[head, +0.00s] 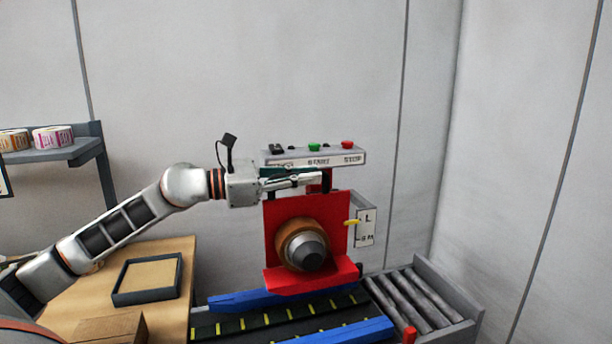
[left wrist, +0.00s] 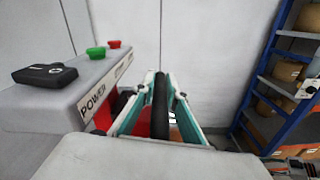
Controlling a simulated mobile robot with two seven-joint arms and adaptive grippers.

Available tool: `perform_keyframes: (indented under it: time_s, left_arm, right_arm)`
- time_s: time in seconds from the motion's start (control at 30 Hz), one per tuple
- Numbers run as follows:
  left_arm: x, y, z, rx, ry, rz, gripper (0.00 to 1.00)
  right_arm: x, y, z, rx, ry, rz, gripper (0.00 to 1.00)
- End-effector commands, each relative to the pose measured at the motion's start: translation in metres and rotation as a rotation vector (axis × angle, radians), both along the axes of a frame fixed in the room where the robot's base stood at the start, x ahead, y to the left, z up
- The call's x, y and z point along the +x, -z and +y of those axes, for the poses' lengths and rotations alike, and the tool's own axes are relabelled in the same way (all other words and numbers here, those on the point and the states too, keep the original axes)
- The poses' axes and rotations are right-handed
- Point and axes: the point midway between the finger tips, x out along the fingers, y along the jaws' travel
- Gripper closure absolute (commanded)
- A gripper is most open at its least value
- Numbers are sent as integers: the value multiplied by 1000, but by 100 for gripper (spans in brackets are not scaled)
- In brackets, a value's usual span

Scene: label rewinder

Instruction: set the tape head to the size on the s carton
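The tape head is a red plate (head: 284,211) with a brown tape roll (head: 290,236) and grey hub on its front. A yellow pointer (head: 352,222) stands at its right, beside a white scale (head: 366,228) with an L at the top and smaller marks below. My left gripper (head: 318,179) reaches in from the left just under the control panel, at the plate's top edge. In the left wrist view its teal fingers (left wrist: 160,100) lie on both sides of a dark upright bar (left wrist: 160,108); contact is unclear. My right gripper is out of view. No S carton can be identified.
The control panel (head: 315,156) carries a green START and a red STOP button close above my gripper. Below run a dark belt with blue rails (head: 265,299) and rollers (head: 420,300). A table at left holds a tray (head: 148,291) and a cardboard box (head: 108,328).

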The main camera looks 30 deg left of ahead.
Motion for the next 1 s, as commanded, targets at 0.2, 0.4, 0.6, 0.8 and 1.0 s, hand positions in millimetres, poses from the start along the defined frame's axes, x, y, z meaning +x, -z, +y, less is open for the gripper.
perform_keyframes:
  time_s: [0.2, 0.4, 0.6, 0.8, 1.0]
  left_arm:
    - [0, 0, 0, 0, 0, 0, 100]
    - [0, 12, 0, 0, 1, 2, 100]
    - [1, 43, -1, 1, 2, 12, 100]
    - [1, 66, -1, 2, 3, 13, 100]
    - [0, 64, -1, 1, 4, 9, 100]
  right_arm:
    - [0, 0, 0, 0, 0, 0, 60]
    - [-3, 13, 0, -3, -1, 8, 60]
    - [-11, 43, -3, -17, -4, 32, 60]
    - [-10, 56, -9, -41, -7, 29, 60]
    - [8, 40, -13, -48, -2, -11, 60]
